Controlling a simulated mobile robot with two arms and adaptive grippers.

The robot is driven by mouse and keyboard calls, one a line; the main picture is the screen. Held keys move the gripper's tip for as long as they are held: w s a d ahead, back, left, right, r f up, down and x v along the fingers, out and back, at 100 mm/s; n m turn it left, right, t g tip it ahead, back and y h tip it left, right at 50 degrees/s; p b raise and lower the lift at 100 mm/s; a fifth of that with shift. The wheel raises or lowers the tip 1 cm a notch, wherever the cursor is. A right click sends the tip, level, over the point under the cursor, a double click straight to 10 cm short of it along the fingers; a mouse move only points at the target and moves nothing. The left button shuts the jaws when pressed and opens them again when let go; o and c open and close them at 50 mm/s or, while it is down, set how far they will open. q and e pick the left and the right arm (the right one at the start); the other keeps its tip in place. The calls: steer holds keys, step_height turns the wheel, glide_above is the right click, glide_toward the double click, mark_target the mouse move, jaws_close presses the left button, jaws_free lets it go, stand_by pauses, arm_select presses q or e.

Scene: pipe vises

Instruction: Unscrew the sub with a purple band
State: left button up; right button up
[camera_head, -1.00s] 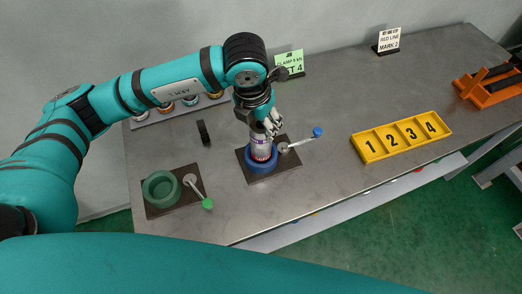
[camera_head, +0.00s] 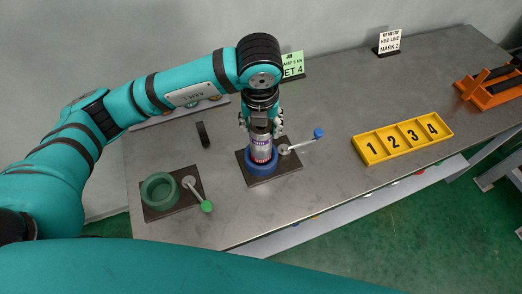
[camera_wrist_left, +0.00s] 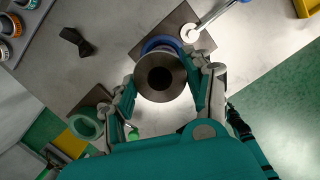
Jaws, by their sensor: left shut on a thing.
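The sub (camera_head: 260,148) is a silver cylinder with a purple band and a red mark low on it. It stands upright in the blue ring vise (camera_head: 263,168) on a dark plate. My left gripper (camera_head: 261,129) comes down from above and is shut on the upper part of the sub. In the left wrist view the sub's round dark top (camera_wrist_left: 160,77) sits between the two fingers, with the blue vise ring (camera_wrist_left: 163,43) behind it. The vise's lever with a blue knob (camera_head: 318,133) points right. My right gripper is in neither view.
A green ring vise (camera_head: 160,190) with a green-knobbed lever stands to the left. A yellow tray (camera_head: 403,137) numbered 1 to 4 lies to the right. An orange rack (camera_head: 488,86) is at far right. Signs stand at the back. A small black part (camera_head: 203,134) lies behind the vises.

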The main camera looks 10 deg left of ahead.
arm_select(q)
steer(key=shift+f, duration=0.1)
steer(key=n, duration=0.2)
steer(key=shift+d+n, duration=0.1)
steer(key=shift+n, duration=0.2)
steer(key=shift+n+y, duration=0.4)
steer(key=shift+n, duration=0.7)
steer(key=shift+n+g, duration=0.3)
steer(key=shift+n, duration=0.4)
steer(key=shift+r+n+p, duration=0.3)
steer(key=shift+n+p, duration=0.3)
steer(key=shift+p, duration=0.1)
steer(key=shift+f+n+y+p, duration=0.1)
steer(key=shift+n+y+p, duration=0.2)
steer(key=shift+n+p, duration=0.45)
steer(key=shift+f+n, duration=0.15)
steer(key=shift+n, duration=0.2)
